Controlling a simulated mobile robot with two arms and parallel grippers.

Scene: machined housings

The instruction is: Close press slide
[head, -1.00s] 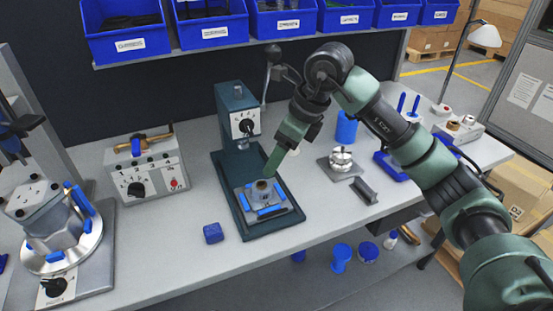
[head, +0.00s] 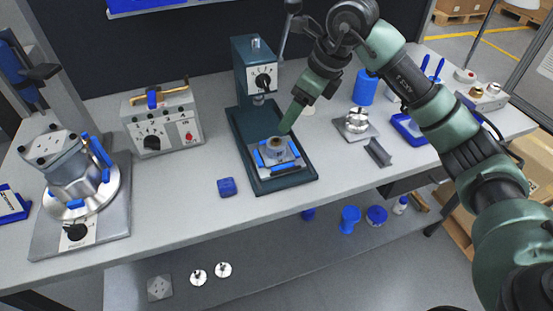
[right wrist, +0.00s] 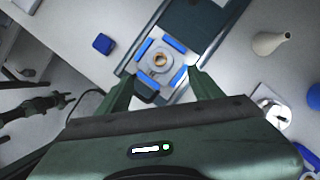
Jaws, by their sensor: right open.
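The press (head: 252,80) is a dark teal frame with a dial and a lever, standing on the bench. Its slide (head: 263,157), a grey plate, sits on the front of the press base, forward of the column. A grey housing with a brown-rimmed bore (head: 276,147) rests on it between blue clamp pieces; the housing also shows in the right wrist view (right wrist: 159,61). My right gripper (head: 286,130) is above and just behind the housing. In the right wrist view its two fingers (right wrist: 158,86) are spread, with nothing between them.
A blue cube (head: 227,187) lies left of the press base. A control box (head: 162,122) and a round fixture (head: 75,180) stand further left. A metal part on a plate (head: 357,122) and a grey bracket (head: 378,152) are to the right. The front bench strip is clear.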

